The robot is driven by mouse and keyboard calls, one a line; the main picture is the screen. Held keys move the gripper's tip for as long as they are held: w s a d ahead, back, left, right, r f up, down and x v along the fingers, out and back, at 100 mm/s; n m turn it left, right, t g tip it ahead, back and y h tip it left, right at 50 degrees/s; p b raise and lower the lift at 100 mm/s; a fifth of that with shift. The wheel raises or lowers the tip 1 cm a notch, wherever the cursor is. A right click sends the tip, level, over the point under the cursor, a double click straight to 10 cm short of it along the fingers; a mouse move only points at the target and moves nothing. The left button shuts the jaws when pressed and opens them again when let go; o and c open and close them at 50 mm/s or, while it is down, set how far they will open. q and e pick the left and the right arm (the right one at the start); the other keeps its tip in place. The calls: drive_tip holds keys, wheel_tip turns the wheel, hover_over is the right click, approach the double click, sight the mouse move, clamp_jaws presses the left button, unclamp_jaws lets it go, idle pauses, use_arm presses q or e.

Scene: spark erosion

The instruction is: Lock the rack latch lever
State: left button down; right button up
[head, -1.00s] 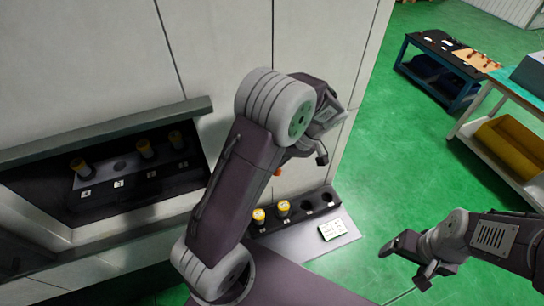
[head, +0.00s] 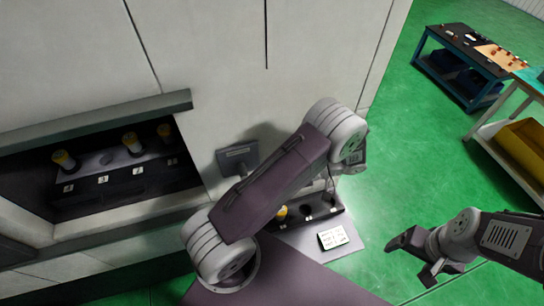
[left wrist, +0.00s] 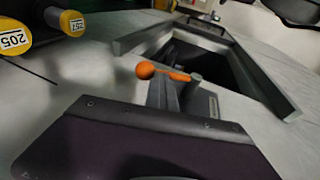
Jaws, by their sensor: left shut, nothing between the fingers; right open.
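The latch lever shows in the left wrist view as an orange round knob (left wrist: 145,70) on a short orange stem, with a grey end at its right. My left gripper (left wrist: 172,88) is shut and empty, its grey fingers just below the lever in that view; I cannot tell whether they touch it. In the head view my left arm crosses in front of the wall and hides the lever and most of that gripper. The rack (head: 127,181) with yellow-capped holders sits in the wall recess at left. My right gripper (head: 410,262) is open and empty over the green floor.
A dark panel (head: 237,157) sticks out from the wall right of the recess. A low tray with yellow-capped holders (head: 282,212) and a white card (head: 332,238) lies beyond my left arm. A blue-framed cart (head: 462,70) stands back right. Green floor between is clear.

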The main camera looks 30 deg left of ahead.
use_arm(q)
drive_tip(key=shift+s+a+f+b, duration=0.45)
drive_tip(key=shift+s+f+b, duration=0.1)
drive_tip(key=shift+f, duration=0.25)
drive_tip(key=shift+a, duration=0.15)
